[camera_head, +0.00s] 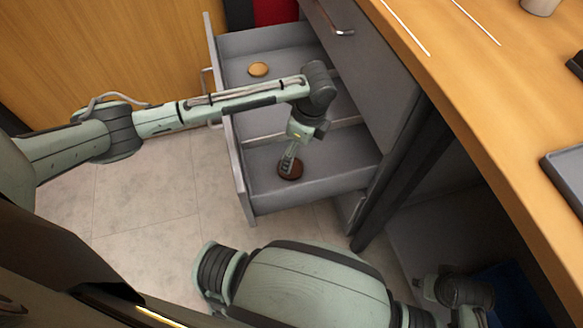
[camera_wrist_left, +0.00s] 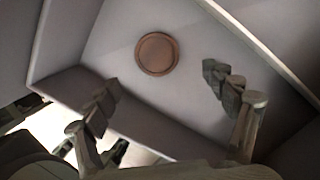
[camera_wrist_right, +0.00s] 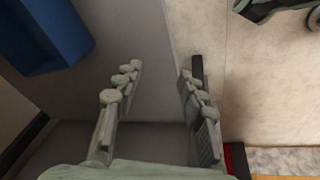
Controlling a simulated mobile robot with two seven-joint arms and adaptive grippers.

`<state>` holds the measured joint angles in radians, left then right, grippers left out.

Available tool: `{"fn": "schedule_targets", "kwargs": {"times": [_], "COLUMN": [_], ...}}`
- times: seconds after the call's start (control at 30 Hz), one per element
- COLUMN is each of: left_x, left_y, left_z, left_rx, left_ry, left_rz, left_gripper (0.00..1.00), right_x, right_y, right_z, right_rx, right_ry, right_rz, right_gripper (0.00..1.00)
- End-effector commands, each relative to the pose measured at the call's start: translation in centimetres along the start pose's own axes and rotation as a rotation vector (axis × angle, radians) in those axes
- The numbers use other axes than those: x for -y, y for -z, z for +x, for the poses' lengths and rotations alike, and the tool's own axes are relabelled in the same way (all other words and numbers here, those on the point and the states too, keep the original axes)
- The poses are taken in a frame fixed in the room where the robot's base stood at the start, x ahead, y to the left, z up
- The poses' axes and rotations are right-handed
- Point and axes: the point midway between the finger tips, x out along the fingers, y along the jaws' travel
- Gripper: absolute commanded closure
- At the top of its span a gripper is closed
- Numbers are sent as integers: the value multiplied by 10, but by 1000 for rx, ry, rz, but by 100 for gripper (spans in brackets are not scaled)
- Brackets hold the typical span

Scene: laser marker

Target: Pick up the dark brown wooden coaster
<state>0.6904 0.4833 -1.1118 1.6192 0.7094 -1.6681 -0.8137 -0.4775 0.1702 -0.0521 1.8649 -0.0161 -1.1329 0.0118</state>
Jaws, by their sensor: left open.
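The dark brown wooden coaster (camera_head: 290,170) lies flat in the near compartment of an open grey drawer (camera_head: 262,205). It shows as a round brown disc in the left wrist view (camera_wrist_left: 157,54). My left gripper (camera_head: 289,164) hangs over the coaster and covers part of it in the head view. In the left wrist view its fingers (camera_wrist_left: 163,90) are spread wide, with the coaster beyond them and nothing between them. My right gripper (camera_wrist_right: 163,85) is open and empty in the right wrist view, away from the drawer.
A lighter tan coaster (camera_head: 258,69) lies in the drawer's far compartment, behind a divider (camera_head: 270,136). The drawer's walls stand around the left gripper. A wooden desktop (camera_head: 500,90) is at right. A blue bin (camera_wrist_right: 45,35) shows in the right wrist view.

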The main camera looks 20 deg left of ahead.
Motion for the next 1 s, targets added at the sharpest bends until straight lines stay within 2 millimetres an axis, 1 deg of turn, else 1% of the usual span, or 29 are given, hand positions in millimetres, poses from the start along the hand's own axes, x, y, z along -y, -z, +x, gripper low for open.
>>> {"fn": "schedule_targets", "kwargs": {"times": [0.03,0.17,0.43,0.57,0.77,0.87,1.0], "left_x": [-1,-2,-5,-5,-5,-5,-5], "left_y": [0,-1,-4,-4,-4,-4,-4], "left_z": [8,22,61,68,68,68,68], "left_rx": [1,2,2,1,1,1,1], "left_ry": [-3,-2,-3,1,1,1,1], "left_rz": [0,0,0,1,1,1,1], "left_gripper": [16,16,16,16,16,27,44], "right_x": [0,-1,-2,-2,-2,-2,-2], "right_y": [0,2,4,4,4,4,4], "right_z": [-1,-3,-9,-11,-12,-12,-11], "right_rx": [-1,-2,-5,-5,-5,-5,-5], "right_ry": [-1,-3,-6,-7,-7,-7,-7], "right_rz": [0,-1,-1,-1,-1,-1,-1], "right_gripper": [60,60,60,60,60,60,60]}}
